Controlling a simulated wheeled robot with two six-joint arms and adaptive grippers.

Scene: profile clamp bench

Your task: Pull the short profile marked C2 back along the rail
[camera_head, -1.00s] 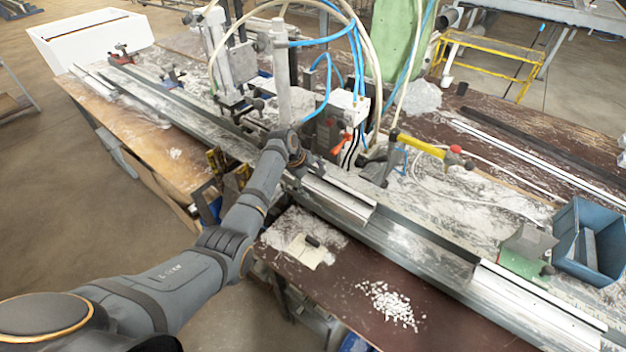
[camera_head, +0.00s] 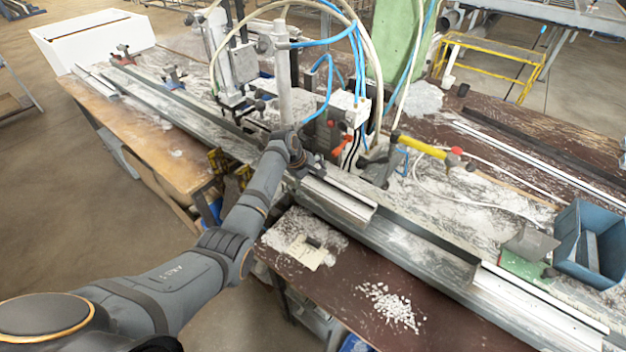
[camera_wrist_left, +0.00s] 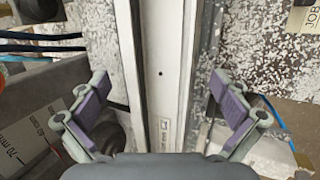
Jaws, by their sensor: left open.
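A short pale profile (camera_head: 338,202) lies along the metal rail (camera_head: 420,258), just right of my left gripper. In the left wrist view a long pale profile (camera_wrist_left: 166,60) runs up the middle, with a dark hole and a small label (camera_wrist_left: 164,130) too small to read, so I cannot tell whether it is C2. My left gripper (camera_wrist_left: 160,92) is open, its two purple-padded fingers apart on either side of the profile, not touching it. In the head view the wrist hides the fingers. My right gripper is not in view.
A second pale profile (camera_head: 540,305) lies farther right on the rail. The clamp machine (camera_head: 335,125) with hoses stands close behind my wrist. The bench front has bare room.

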